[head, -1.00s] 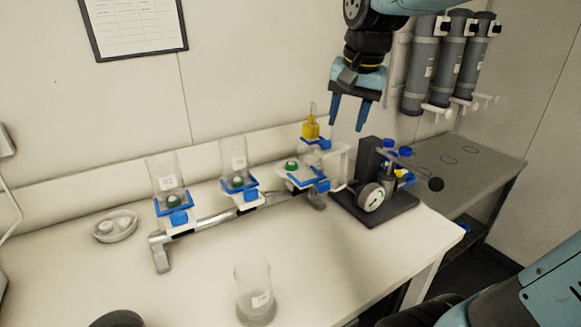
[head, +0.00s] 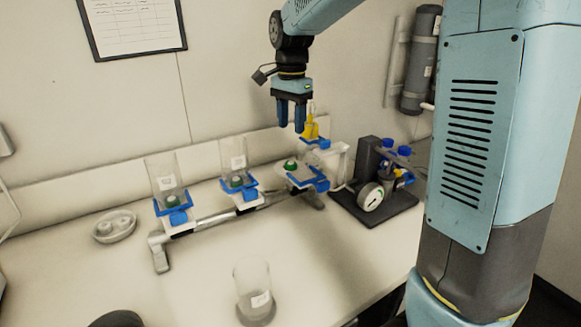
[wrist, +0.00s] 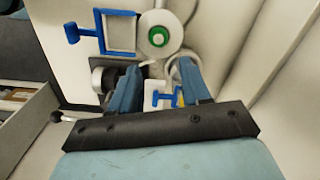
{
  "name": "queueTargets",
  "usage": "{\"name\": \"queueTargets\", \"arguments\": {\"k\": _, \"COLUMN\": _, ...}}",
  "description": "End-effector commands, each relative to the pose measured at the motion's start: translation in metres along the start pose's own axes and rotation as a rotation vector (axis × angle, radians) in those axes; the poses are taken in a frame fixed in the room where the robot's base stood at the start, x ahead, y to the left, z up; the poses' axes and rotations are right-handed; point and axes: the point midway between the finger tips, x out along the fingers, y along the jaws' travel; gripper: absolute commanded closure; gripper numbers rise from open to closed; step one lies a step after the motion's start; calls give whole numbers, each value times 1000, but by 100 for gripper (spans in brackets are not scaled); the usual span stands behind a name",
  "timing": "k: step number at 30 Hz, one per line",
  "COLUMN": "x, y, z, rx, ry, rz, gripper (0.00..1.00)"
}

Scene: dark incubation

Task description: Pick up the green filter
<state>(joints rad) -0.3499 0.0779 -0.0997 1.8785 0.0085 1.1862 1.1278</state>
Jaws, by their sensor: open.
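A round green-topped piece (head: 290,165) sits at the right, uncovered station of the white filter rail. In the wrist view a green ring with a pale centre (wrist: 158,36) lies on a white disc, beyond my fingertips. Two more green-topped pieces stand at the left station (head: 172,202) and the middle station (head: 237,181), each inside a clear cylinder. I cannot tell for certain which piece is the green filter. My gripper (head: 291,127) is open and empty, pointing down in the air above the right station. It also shows in the wrist view (wrist: 158,73).
Blue clamps (head: 180,217) hold the stations. A yellow-topped bottle (head: 310,128) stands close behind the right station. A pump with a gauge (head: 370,197) is to the right. A clear beaker (head: 254,290) stands in front, and a dish (head: 114,226) lies at left.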

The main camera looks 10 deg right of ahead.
Motion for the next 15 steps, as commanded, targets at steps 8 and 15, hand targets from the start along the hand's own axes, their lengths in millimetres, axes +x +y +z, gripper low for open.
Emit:
{"name": "queueTargets", "arguments": {"k": 8, "x": 43, "y": 0, "z": 0, "rx": -1, "ry": -1, "rz": 1, "gripper": 53}}
{"name": "queueTargets", "arguments": {"k": 15, "x": 57, "y": 1, "z": 0, "rx": -1, "ry": 0, "rz": 1, "gripper": 53}}
